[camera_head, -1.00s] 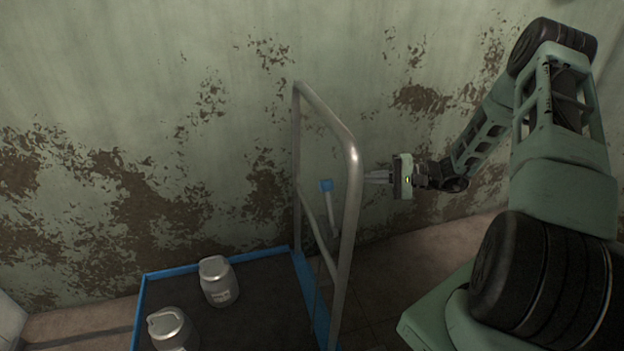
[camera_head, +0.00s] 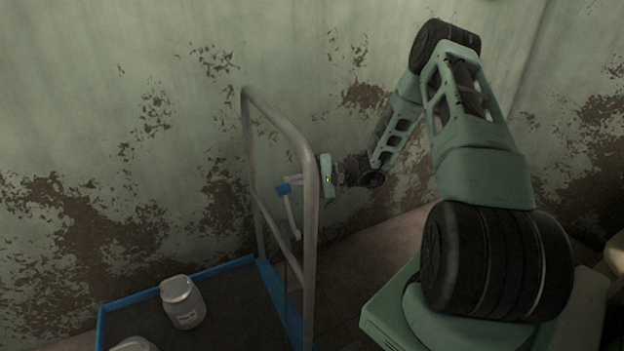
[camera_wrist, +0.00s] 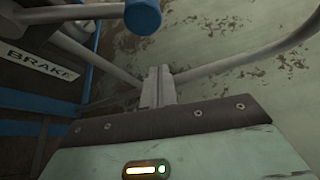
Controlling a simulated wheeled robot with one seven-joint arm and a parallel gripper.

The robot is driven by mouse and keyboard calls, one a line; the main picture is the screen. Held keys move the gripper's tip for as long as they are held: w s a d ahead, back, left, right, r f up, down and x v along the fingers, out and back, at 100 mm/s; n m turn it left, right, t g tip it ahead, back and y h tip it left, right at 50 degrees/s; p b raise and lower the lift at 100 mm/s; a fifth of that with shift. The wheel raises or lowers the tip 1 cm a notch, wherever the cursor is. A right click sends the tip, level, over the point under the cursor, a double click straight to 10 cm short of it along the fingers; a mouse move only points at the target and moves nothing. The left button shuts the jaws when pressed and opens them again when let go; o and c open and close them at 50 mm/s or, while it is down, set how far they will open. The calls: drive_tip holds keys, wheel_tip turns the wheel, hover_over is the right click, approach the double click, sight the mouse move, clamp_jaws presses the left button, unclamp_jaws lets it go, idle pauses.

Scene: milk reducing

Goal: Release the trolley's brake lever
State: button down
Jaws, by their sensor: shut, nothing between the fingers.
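The trolley is a dark platform with a blue rim (camera_head: 190,272) and a grey tube handle (camera_head: 312,225). The brake lever (camera_head: 291,216) is a pale rod with a blue knob (camera_head: 284,188), tilted inside the handle frame. My gripper (camera_head: 297,182) is shut and empty, its fingers passing by the handle's near post close to the knob. In the wrist view the blue knob (camera_wrist: 143,16) is at the top, above and slightly left of my shut fingertips (camera_wrist: 156,72). I cannot tell whether they touch the lever. A BRAKE label (camera_wrist: 40,66) shows at left.
A grey can (camera_head: 182,302) stands on the platform, with another (camera_head: 134,344) partly cut off at the bottom edge. A peeling green wall (camera_head: 130,110) is behind the trolley. The handle post stands very close to my gripper.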

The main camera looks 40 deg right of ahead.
sight(289, 212)
drive_tip(key=shift+s+a+r, duration=0.25)
drive_tip(key=shift+s+a, duration=0.35)
drive_tip(key=shift+a, duration=0.15)
drive_tip(key=shift+s+a+r, duration=0.25)
drive_tip(key=shift+s+a, duration=0.3)
drive_tip(key=shift+a, duration=0.15)
